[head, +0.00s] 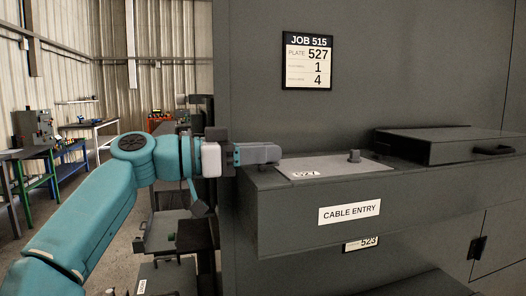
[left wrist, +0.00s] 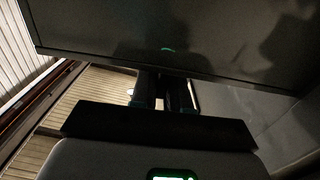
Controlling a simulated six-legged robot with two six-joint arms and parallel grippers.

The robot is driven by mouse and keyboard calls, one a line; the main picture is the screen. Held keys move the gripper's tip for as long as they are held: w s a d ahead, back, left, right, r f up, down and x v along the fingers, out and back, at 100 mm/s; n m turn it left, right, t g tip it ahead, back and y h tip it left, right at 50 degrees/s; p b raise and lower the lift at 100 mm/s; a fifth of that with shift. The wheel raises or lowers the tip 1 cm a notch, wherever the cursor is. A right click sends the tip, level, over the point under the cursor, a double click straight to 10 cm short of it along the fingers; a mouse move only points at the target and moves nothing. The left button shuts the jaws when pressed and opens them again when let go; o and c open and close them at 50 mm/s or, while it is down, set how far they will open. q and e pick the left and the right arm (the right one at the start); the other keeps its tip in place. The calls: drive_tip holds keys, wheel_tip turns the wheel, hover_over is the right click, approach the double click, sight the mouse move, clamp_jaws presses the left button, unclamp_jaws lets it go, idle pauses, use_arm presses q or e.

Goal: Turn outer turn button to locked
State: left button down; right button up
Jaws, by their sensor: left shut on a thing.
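My left gripper (head: 268,154) reaches in from the left to the outer end of the cable entry ledge. It is shut at the left edge of the pale plate (head: 325,167), on what seems to be the outer turn button, which its fingers mostly hide. Whether the button stands locked cannot be told. A second small grey turn button (head: 354,156) shows at the plate's far edge, clear of the gripper. In the left wrist view the fingers (left wrist: 165,94) are dark and close together, and what they hold cannot be made out. My right gripper is not in view.
The ledge carries a CABLE ENTRY label (head: 349,212). A dark raised box (head: 450,146) with a handle stands to the right. The tall cabinet wall (head: 400,70) with a JOB 515 sign (head: 308,60) rises behind. Workbenches stand far left.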

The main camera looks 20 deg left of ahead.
use_arm(q)
drive_tip(key=c, duration=1.2)
unclamp_jaws()
drive_tip(key=shift+s+a, duration=0.25)
drive_tip(key=shift+a, duration=0.2)
drive_tip(key=v, duration=1.5)
drive_tip(key=shift+a, duration=0.15)
drive_tip(key=shift+s+f, duration=0.1)
drive_tip(key=shift+s, duration=0.1)
